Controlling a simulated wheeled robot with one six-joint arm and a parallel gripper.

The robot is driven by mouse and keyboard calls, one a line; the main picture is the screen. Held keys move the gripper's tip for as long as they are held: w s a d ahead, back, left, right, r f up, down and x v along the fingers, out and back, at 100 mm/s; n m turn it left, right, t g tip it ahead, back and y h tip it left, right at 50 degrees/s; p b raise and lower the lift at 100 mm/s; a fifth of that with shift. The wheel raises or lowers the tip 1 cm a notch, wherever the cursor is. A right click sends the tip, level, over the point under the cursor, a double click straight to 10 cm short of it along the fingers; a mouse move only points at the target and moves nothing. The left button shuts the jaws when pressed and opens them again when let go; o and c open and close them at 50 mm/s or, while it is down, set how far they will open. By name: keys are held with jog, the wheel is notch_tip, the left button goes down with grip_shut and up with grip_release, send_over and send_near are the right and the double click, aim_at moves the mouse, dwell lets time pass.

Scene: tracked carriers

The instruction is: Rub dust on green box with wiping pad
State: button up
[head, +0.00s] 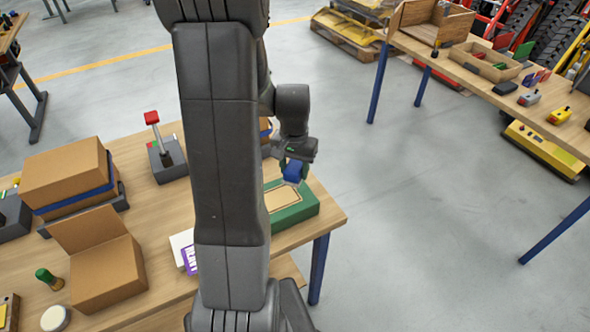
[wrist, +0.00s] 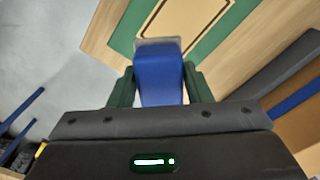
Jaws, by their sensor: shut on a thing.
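The green box (head: 290,213) lies near the right corner of the workbench, with a tan panel on its top. It also shows in the wrist view (wrist: 208,45), beyond the fingers. My gripper (head: 293,172) is shut on the blue wiping pad (wrist: 158,78), which has a pale grey end (wrist: 157,42) pointing at the box. In the head view the pad sits over the far right part of the box top. I cannot tell whether it touches the top. I cannot make out dust apart from the tan panel. My arm hides part of the bench left of the box.
A grey lever unit with a red knob (head: 152,118), a closed carton (head: 65,172) and an open carton (head: 107,272) stand on the workbench (head: 150,200) to the left. A purple-and-white item (head: 188,260) lies near the box. Floor is clear to the right, before another table (head: 450,70).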

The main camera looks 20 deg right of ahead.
jog(key=shift+r+p, duration=0.6)
jog(key=shift+r, duration=0.55)
